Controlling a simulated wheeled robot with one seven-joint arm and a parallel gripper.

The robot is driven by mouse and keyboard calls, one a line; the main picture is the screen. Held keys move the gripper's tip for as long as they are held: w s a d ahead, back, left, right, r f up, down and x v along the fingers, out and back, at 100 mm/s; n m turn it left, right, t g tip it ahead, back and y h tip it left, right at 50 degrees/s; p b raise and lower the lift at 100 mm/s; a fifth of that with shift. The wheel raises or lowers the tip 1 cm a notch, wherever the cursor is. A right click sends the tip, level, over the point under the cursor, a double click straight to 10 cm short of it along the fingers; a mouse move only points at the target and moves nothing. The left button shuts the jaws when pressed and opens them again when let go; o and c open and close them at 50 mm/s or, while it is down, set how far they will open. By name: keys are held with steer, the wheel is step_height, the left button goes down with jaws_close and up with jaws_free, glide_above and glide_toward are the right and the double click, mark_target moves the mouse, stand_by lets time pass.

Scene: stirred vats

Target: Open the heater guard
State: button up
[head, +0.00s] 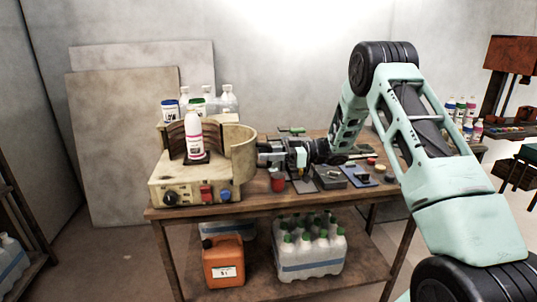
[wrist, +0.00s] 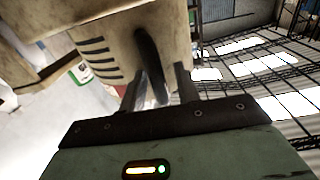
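The cream heater (head: 182,186) stands on the left of the workbench, with a black knob and red and blue controls on its front. Its curved cream guard (head: 243,153) stands out at the right side; a white bottle (head: 194,130) stands upright inside. The guard also shows in the wrist view (wrist: 112,45), with dark slots and a dark upright handle (wrist: 148,48). My gripper (head: 263,154) is at the guard's right side. In the wrist view my gripper (wrist: 160,88) has its fingers apart, with the handle's lower end near the gap; contact cannot be told.
A red cup (head: 278,182), a grey box (head: 329,177) and a blue board (head: 361,176) lie on the bench to the right of the heater. Bottles stand behind the heater. An orange canister (head: 224,262) and bottle packs (head: 309,257) fill the lower shelf.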

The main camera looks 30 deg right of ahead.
steer(key=b+v, duration=0.2)
steer(key=v, duration=1.5)
steer(key=shift+b, duration=0.4)
steer(key=shift+s+d, duration=0.15)
steer(key=shift+d, duration=0.05)
